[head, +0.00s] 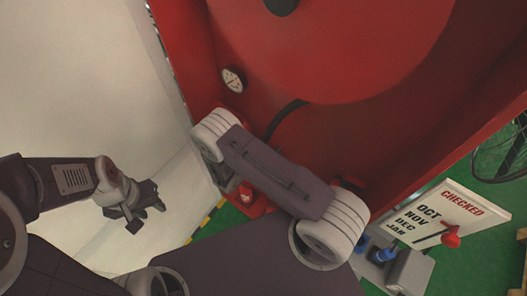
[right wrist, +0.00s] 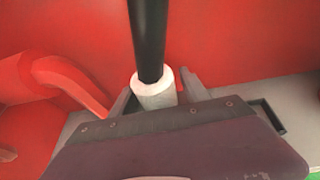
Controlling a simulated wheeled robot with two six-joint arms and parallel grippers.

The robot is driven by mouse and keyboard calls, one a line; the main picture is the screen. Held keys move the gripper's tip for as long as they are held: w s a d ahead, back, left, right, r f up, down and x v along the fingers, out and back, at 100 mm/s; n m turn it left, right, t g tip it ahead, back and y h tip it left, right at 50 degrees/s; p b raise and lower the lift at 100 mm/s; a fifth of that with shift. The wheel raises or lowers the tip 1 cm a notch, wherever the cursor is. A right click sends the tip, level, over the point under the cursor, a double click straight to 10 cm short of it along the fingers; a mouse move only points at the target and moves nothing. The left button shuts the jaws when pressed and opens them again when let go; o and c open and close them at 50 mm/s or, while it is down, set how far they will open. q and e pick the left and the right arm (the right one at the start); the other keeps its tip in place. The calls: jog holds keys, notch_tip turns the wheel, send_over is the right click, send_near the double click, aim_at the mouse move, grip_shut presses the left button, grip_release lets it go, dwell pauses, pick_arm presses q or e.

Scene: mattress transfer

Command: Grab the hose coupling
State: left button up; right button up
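In the right wrist view, the hose coupling (right wrist: 155,93) is a pale, whitish cylinder at the lower end of a black hose (right wrist: 147,40). My right gripper (right wrist: 161,96) has one finger on each side of the coupling. Narrow gaps seem to show between fingers and coupling, so it looks open around it. The coupling's lower end is hidden behind the gripper body. In the head view my right arm hides the right gripper and the coupling; part of the black hose (head: 284,117) shows. My left gripper (head: 146,218) hangs at the left, away from the red cabinet, its finger opening unclear.
A red pipe (right wrist: 62,75) curves left of the coupling. The left side has open room.

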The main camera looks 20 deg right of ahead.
jog(key=shift+a, duration=0.1)
grip_shut()
jog(key=shift+r, duration=0.1)
jog(key=r, duration=0.2)
jog(key=r+b, duration=0.1)
jog(key=r, duration=0.1)
jog(key=shift+s+r, duration=0.1)
jog(key=shift+s, duration=0.15)
jog(key=s+d+r, duration=0.3)
jog(key=s+r, duration=0.3)
jog(key=s, duration=0.4)
jog(key=shift+s+d+r+p, duration=0.3)
jog(key=shift+d+r+p, duration=0.05)
jog(key=shift+p, duration=0.05)
